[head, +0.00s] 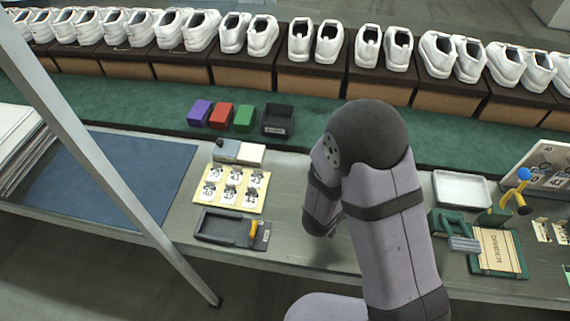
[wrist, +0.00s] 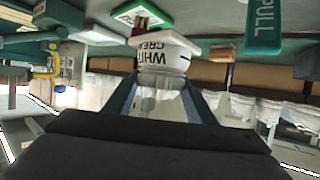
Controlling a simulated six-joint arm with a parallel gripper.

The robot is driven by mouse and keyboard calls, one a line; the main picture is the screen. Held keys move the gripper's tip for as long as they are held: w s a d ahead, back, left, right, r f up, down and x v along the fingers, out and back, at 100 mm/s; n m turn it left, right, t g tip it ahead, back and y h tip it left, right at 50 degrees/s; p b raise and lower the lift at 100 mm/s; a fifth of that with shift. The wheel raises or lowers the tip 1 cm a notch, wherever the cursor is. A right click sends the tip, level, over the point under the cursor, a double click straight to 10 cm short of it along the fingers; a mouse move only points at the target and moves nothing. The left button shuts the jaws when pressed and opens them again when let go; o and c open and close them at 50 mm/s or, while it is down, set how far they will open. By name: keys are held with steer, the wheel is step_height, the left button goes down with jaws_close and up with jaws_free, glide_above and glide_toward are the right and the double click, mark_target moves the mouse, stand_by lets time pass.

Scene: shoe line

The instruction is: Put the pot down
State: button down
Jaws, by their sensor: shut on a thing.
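The white pot (wrist: 165,54), with dark lettering that reads in part "WHIT" and "CREA", is between the fingers of my gripper (wrist: 162,92) in the wrist view. The two blue-grey fingers are shut on it from both sides. In the head view my own arm stands in front, right of the middle of the bench (head: 310,195), and hides both the gripper and the pot. How high the pot is above any surface I cannot tell.
A dark tray (head: 213,238), a pad of white cards (head: 247,205) and a blue mat (head: 120,175) lie left of my arm. A white tray (head: 462,203) and a yellow stand with a blue ball (head: 517,190) are right. Shoes on boxes line the back.

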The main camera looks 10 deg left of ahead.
steer(key=w+a+r+n+y+b, duration=0.1)
steer(key=w+a+n+y+b, duration=0.1)
steer(key=a, duration=0.7)
steer(key=w+a+r+n+t+y+b, duration=0.1)
steer(key=w+a+n+y+b, duration=0.2)
steer(key=w+a+n+y, duration=0.2)
steer(key=w+a+r+n+y+b, duration=0.1)
steer(key=w+a+n+y+b, duration=0.2)
steer(key=a, duration=0.9)
steer(key=shift+w+a+n+y, duration=0.3)
steer(key=shift+w+n+y, duration=0.3)
steer(key=shift+w+y, duration=0.55)
steer(key=shift+s+f, duration=0.1)
steer(key=shift+f, duration=4.85)
steer(key=shift+f, duration=0.15)
steer(key=c, duration=0.9)
jaws_free()
steer(key=shift+s+f, duration=0.1)
steer(key=shift+f, duration=0.05)
steer(key=shift+o, duration=0.5)
steer(key=b+v, duration=0.1)
steer(key=v, duration=1.1)
